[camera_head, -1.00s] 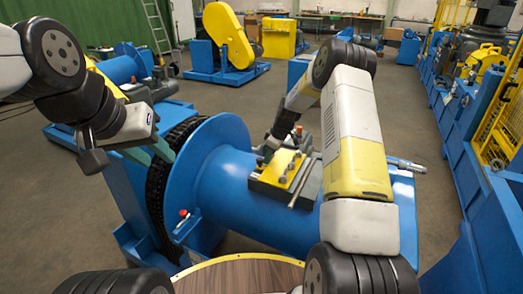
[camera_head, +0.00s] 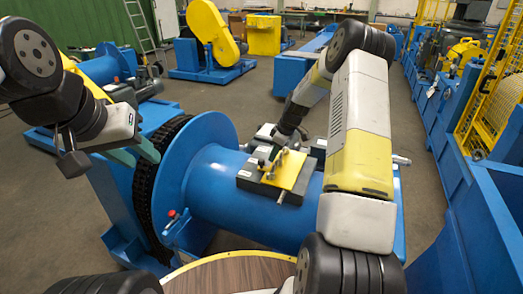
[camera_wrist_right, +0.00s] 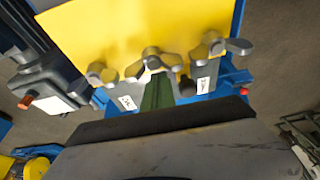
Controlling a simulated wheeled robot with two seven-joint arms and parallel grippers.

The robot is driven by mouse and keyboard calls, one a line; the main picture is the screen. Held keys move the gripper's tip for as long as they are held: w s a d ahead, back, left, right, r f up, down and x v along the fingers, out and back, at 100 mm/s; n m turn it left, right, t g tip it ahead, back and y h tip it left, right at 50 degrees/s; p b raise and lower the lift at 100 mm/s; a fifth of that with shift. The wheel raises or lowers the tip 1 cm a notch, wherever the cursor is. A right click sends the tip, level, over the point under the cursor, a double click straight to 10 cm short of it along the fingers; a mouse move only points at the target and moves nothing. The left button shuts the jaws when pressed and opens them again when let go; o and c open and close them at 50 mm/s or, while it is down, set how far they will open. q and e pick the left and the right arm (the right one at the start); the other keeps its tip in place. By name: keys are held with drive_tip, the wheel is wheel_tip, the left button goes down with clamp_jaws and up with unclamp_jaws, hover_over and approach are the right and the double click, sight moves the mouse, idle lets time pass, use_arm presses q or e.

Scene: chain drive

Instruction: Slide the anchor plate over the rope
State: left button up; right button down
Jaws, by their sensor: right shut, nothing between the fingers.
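The yellow plate (camera_head: 288,174), which I take for the anchor plate, sits with dark clamp blocks on top of the blue drum (camera_head: 230,192). It fills the upper part of the right wrist view (camera_wrist_right: 130,32), with several grey wing-shaped bolts along its edge. My right gripper (camera_head: 268,162) is at the plate's left side. Its green fingers (camera_wrist_right: 157,94) are shut and empty, between two labelled grey blocks. My left gripper (camera_head: 138,154) is beside the drum's flange, its teal fingers apart and nothing seen between them. I cannot make out the rope clearly.
A black chain (camera_head: 152,185) runs round beside the drum's large blue flange (camera_head: 204,150). A wooden round top with a yellow rim (camera_head: 235,268) is in front. Blue machinery (camera_head: 475,190) stands at the right. Grey floor lies between it and the drum.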

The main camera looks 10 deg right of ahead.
drive_tip(key=shift+a+v, duration=0.1)
drive_tip(key=shift+v, duration=1.25)
drive_tip(key=shift+a+v, duration=0.15)
drive_tip(key=shift+v, duration=1.2)
drive_tip(key=shift+r, duration=0.2)
drive_tip(key=s+a+r+m+t+h, duration=0.1)
drive_tip(key=s+a+r+m, duration=0.1)
drive_tip(key=s+r, duration=0.65)
drive_tip(key=s+a+r+m+t, duration=0.1)
drive_tip(key=s+a+r+m, duration=0.15)
drive_tip(key=s+r, duration=0.6)
drive_tip(key=s+a+r+m+t, duration=0.1)
drive_tip(key=s+r+m, duration=0.2)
drive_tip(key=s, duration=0.6)
drive_tip(key=s+a+r+m+t, duration=0.1)
drive_tip(key=s+r+m, duration=0.2)
drive_tip(key=s, duration=0.6)
drive_tip(key=shift+a+r, duration=0.35)
drive_tip(key=shift+r, duration=0.15)
